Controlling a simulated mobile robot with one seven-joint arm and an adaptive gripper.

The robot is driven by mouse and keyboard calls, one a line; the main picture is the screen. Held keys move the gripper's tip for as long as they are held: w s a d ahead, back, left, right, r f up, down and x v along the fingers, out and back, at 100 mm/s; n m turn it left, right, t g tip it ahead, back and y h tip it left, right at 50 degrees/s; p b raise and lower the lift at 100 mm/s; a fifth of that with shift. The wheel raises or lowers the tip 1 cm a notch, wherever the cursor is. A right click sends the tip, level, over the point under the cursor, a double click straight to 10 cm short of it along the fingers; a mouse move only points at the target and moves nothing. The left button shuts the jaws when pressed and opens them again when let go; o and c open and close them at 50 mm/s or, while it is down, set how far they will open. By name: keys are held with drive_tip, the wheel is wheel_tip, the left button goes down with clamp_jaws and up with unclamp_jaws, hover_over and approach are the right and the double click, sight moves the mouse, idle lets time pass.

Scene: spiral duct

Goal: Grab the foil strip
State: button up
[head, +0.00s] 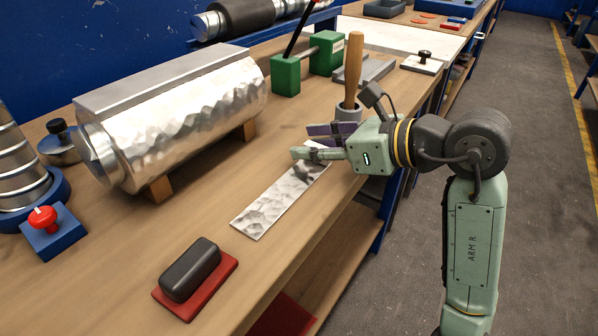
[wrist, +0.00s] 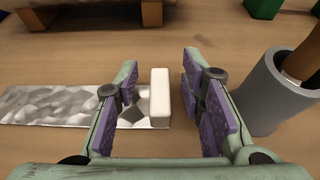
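The foil strip (head: 278,198) is a long, flat, crinkled silver piece lying on the wooden bench. Its far end is partly hidden by my gripper (head: 312,142) in the head view. In the wrist view, the strip (wrist: 55,104) comes in from the left and passes under the left finger. A white block (wrist: 160,92) is at the strip's right end. My gripper (wrist: 160,62) is open, with purple-padded fingers on either side of the block. I see gaps between the block and both pads. Whether the fingertips touch the bench is unclear.
A grey cup (wrist: 268,92) holding a wooden handle (head: 353,68) stands close to the right finger. A large silver duct (head: 180,125) rests on wooden blocks behind. A dark block on a red pad (head: 226,270) lies at the front.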

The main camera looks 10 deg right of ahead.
clamp_jaws()
idle(0.4)
